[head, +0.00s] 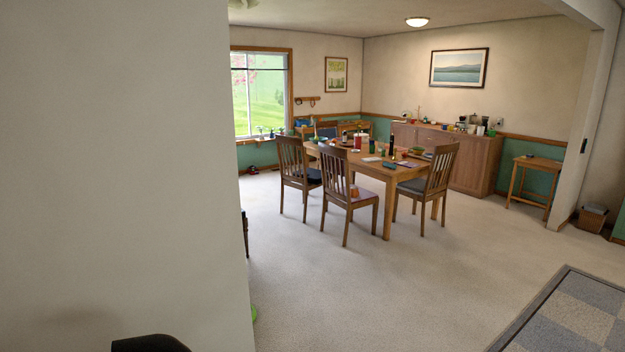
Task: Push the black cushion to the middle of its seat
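A black cushion (313,176) lies on the seat of the left wooden chair (292,165) at the dining table (372,168), across the room. The chair's slatted back hides part of the seat, so I cannot tell exactly how the cushion sits on it. A dark grey-blue pad (412,187) lies on the right chair (438,178). Neither of my grippers is in view.
A pale wall (120,160) fills the left, close to me. Open carpet (370,290) lies between me and the table. A checkered rug (570,320) is at bottom right. A sideboard (470,162) and small side table (535,180) stand behind. A dark rounded shape shows at bottom left.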

